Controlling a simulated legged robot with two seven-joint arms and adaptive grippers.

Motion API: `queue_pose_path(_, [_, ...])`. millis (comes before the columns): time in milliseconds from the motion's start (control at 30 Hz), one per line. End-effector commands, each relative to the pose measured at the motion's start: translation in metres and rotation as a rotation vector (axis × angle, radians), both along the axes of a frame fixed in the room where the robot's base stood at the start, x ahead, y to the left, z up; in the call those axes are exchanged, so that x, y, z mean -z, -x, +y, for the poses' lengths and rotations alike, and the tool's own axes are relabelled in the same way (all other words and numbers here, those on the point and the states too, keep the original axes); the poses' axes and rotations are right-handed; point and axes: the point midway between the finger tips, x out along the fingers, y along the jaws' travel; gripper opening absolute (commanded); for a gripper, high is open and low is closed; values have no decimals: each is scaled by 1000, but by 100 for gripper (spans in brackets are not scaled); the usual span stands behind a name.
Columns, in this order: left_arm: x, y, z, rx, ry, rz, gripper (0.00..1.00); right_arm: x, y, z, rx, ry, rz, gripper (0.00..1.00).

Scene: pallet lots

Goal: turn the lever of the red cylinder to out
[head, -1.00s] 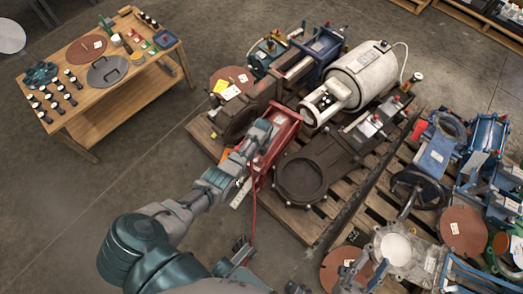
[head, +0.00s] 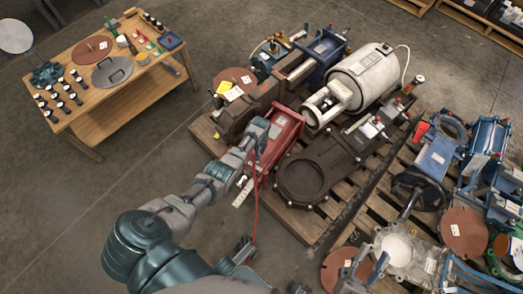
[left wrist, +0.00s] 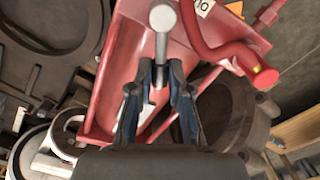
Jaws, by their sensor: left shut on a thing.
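The red cylinder (head: 286,126) lies on the pallet in the head view, at the end of my left arm. In the left wrist view its red body (left wrist: 122,70) fills the middle. A grey lever with a round knob (left wrist: 162,18) stands out over the body. My left gripper (head: 262,136) is at the near left side of the cylinder. In the left wrist view its two fingertips (left wrist: 160,75) are shut on the lever's shaft below the knob. The lever is hidden by my gripper in the head view.
A dark flanged valve body (head: 312,178) lies right of the cylinder, and a white cylinder (head: 368,75) behind it. A red hose (head: 255,205) hangs at the pallet's near edge. A wooden table (head: 130,105) stands at the left. The floor between is clear.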

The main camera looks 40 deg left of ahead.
Motion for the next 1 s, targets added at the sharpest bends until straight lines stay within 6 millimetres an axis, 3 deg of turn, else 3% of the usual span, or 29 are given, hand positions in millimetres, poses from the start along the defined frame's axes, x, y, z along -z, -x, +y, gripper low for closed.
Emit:
queue_pose_path(400, [-3,4,10,-230,-1,-6,0,9,-10,2,-2,29,89,40])
queue_pose_path(1000, [-3,5,12,-276,-2,-9,0,12,-13,2,-2,36,108,40])
